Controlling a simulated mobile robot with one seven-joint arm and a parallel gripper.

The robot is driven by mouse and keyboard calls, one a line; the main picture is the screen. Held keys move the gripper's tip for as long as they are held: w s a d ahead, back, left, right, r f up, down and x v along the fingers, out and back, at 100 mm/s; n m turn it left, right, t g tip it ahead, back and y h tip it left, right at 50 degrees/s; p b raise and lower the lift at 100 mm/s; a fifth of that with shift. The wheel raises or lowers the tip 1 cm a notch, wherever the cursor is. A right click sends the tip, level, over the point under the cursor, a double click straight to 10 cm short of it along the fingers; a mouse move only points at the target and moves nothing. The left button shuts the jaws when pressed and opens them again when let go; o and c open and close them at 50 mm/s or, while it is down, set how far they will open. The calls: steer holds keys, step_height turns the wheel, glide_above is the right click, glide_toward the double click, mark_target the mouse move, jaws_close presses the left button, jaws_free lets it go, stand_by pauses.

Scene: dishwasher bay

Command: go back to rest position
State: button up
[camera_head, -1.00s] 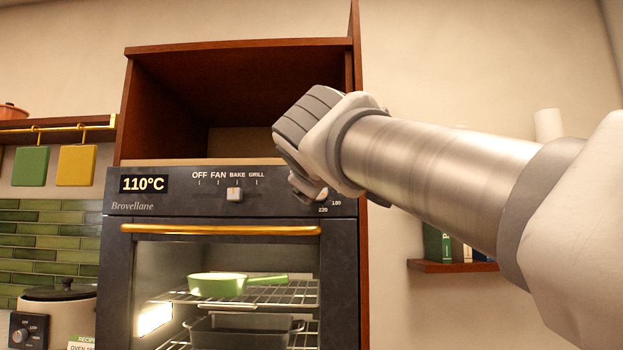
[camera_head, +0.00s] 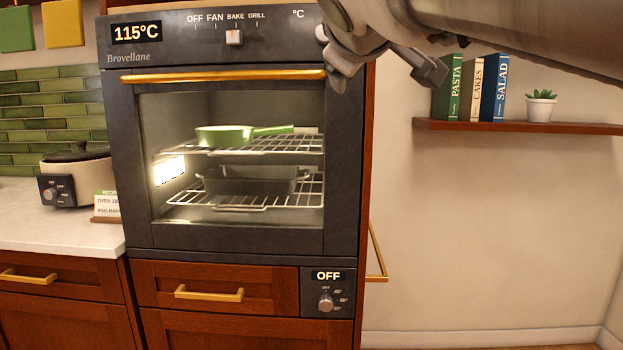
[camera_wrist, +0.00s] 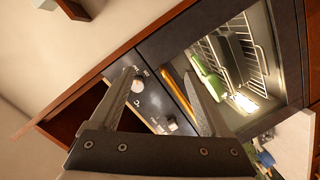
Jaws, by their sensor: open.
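My gripper (camera_wrist: 159,80) is open with nothing between its fingers. In the wrist view the fingers reach towards the oven's control panel and gold handle. In the head view my arm comes in from the upper right, and its end covers the right end of the control panel. The oven (camera_head: 343,170) is closed and lit inside; its display (camera_head: 136,32) reads 115°C. A green pan (camera_head: 225,136) sits on the upper rack and a dark tray (camera_head: 250,182) on the lower rack. The slider knob (camera_head: 234,37) stands under BAKE.
A gold oven handle (camera_head: 222,76) and drawer handle (camera_head: 209,293) stick out in front. A gold bar (camera_head: 377,252) juts from the cabinet's right side. A wall shelf (camera_head: 520,127) holds books and a plant. A cooker (camera_head: 77,174) stands on the left counter. The wall below the shelf is clear.

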steer(key=s+d+f+m+g+y, duration=0.1)
steer(key=s+d+f+m+g, duration=0.25)
steer(key=s+f, duration=0.7)
steer(key=s+d+f+m+g, duration=0.25)
steer(key=s+f+g, duration=0.2)
steer(key=f, duration=1.15)
steer(key=s+d+f+m+g+y, duration=0.1)
steer(key=s+d+f+m+g, duration=0.2)
steer(key=s+f, duration=0.75)
steer(key=w+a+r+p, duration=0.1)
steer(key=w+r+p, duration=0.2)
steer(key=r+p, duration=1.8)
steer(key=p, duration=0.3)
steer(key=shift+a+r, duration=0.15)
steer(key=shift+a, duration=0.05)
